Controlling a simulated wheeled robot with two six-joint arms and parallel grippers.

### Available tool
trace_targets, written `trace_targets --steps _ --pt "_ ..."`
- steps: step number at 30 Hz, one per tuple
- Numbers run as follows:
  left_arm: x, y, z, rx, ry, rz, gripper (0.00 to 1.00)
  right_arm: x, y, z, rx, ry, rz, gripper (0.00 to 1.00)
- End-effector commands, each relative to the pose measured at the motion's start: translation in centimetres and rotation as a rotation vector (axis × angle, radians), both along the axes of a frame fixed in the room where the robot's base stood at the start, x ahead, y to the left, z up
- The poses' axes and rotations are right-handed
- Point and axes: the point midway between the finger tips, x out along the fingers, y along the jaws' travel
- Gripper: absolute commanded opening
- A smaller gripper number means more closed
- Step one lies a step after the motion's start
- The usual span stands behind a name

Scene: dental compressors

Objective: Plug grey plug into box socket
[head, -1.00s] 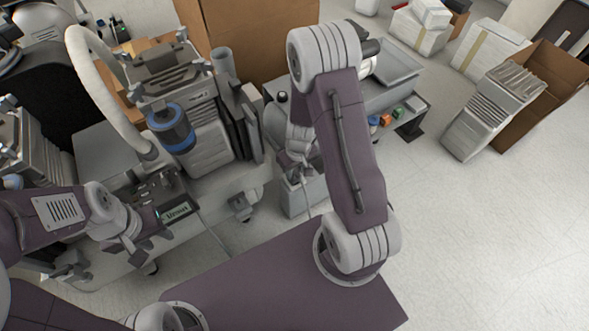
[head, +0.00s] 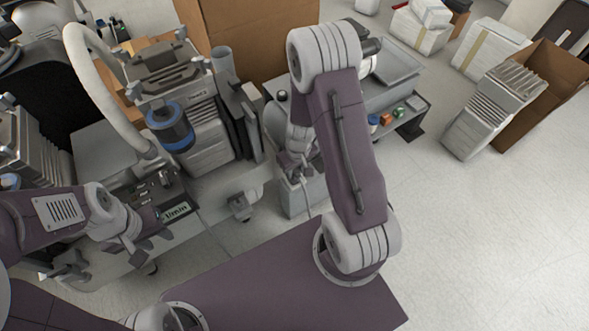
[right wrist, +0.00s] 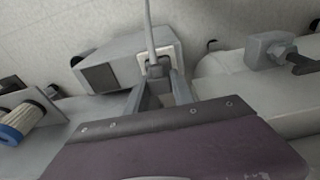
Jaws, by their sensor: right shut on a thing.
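The grey plug (right wrist: 158,72) with its cable running up shows in the right wrist view, between the fingertips of my right gripper (right wrist: 158,88). The gripper is shut on it. The plug is at the pale socket frame (right wrist: 143,57) on the grey box (right wrist: 122,64); I cannot tell how deep it sits. In the head view my right gripper (head: 291,167) is just above the box (head: 303,198), and the plug is too small to make out. My left gripper (head: 147,246) is empty with its fingers apart, in front of the equipment at the left.
A compressor unit with a blue-ringed filter (head: 170,128) stands left of the box. A cart (head: 410,118) with small coloured items stands behind my right arm. A large cardboard box (head: 255,40) is at the back.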

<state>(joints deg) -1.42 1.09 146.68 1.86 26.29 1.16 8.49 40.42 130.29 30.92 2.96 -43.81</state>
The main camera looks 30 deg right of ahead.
Motion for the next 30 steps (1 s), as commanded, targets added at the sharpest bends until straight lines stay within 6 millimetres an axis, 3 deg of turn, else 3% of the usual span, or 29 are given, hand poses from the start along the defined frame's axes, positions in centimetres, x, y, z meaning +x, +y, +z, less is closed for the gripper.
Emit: trace_targets --steps 7,8,10,17,20,30 --pt "0.0 0.0 -0.45 0.0 0.0 0.0 0.36 0.01 0.0 -0.42 0.0 0.0 0.0 0.0" --pt "0.0 0.0 -0.36 0.0 0.0 0.0 0.36 0.01 0.0 -0.33 0.0 0.0 0.0 0.37" --pt "0.01 0.0 -0.34 0.0 0.0 0.0 0.36 0.01 0.0 -0.31 0.0 0.0 0.0 0.54" --pt "0.01 0.0 -0.34 0.0 0.0 0.0 0.36 0.0 0.0 -0.32 0.0 0.0 0.0 0.54" --pt "0.0 0.0 -0.34 0.0 0.0 0.0 0.36 0.0 0.0 -0.32 0.0 0.0 0.0 0.76" --pt "0.01 0.0 -0.15 0.0 0.0 0.0 0.36 0.0 0.0 -0.12 0.0 0.0 0.0 0.76"
